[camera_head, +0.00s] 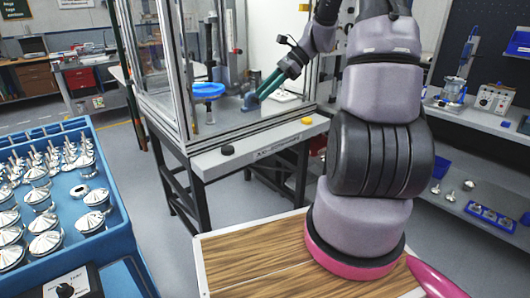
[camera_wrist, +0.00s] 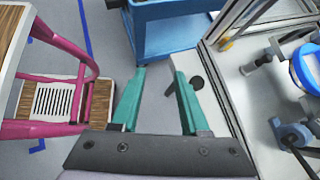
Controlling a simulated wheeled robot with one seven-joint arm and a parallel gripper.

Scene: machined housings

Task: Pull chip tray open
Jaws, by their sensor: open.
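The glass-walled machine enclosure (camera_head: 150,62) stands on a dark-legged frame in the head view. Its pale front ledge (camera_head: 262,147) carries a label, a black button (camera_head: 227,149) and a yellow button (camera_head: 306,120). I cannot clearly tell a chip tray or its handle apart from this machine. My gripper (camera_head: 262,86), with teal fingers, shows in front of the enclosure's right half in the head view. In the wrist view my gripper (camera_wrist: 158,72) is open with nothing between its fingers. The black button (camera_wrist: 197,82) appears just right of the right finger there.
A blue cart (camera_head: 105,262) with several metal parts stands at the left. A shelf unit (camera_head: 480,180) stands at the right. Grey floor (camera_head: 150,215) lies open between cart and machine.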

